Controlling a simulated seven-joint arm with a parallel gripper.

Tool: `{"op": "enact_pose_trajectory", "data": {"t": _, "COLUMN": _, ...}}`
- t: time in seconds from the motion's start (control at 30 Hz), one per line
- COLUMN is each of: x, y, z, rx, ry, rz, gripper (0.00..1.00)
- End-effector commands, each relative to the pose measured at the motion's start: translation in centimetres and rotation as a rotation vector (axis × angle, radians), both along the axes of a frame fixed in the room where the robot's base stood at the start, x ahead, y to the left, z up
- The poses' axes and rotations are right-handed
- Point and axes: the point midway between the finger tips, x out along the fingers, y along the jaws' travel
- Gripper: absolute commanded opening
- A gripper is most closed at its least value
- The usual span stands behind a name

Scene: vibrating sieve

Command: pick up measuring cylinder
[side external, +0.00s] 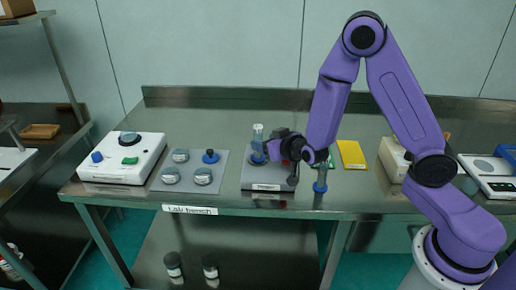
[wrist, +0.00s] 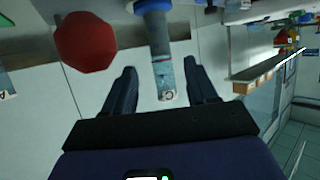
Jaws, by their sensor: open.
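The measuring cylinder (side external: 258,142) is a slim clear tube with blue at its lower part. It stands upright on a grey plate on the bench, left of my gripper (side external: 272,150). In the wrist view the cylinder (wrist: 166,72) shows with its blue part at the top and its clear end between the two fingers of my gripper (wrist: 160,72). My gripper is open, with a gap on each side of the tube in that view. I cannot tell how deep the tube sits between the fingers.
A red knob-like part (wrist: 85,42) is close beside one finger. A blue-based object (side external: 320,180) stands near the bench's front edge. A pad (side external: 218,182) with several grey discs and a white device (side external: 122,158) lie left; a yellow block (side external: 351,155) lies right.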

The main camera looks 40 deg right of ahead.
Motion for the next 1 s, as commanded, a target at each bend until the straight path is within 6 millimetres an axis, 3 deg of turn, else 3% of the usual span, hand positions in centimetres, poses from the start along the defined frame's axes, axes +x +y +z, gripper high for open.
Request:
{"op": "enact_pose_trajectory", "data": {"t": 0.27, "x": 1.6, "y": -0.2, "z": -0.7, "rx": 0.0, "ry": 0.0, "rz": -0.001, "gripper": 0.57}}
{"op": "enact_pose_trajectory", "data": {"t": 0.63, "x": 5.4, "y": -0.5, "z": -2.4, "rx": 0.001, "ry": 0.0, "rz": -0.001, "gripper": 0.57}}
{"op": "enact_pose_trajectory", "data": {"t": 0.97, "x": 6.0, "y": -0.6, "z": -2.6, "rx": 0.0, "ry": 0.0, "rz": 0.0, "gripper": 0.57}}
{"op": "enact_pose_trajectory", "data": {"t": 1.0, "x": 6.0, "y": -0.6, "z": -2.6, "rx": 0.0, "ry": 0.0, "rz": 0.0, "gripper": 0.51}}
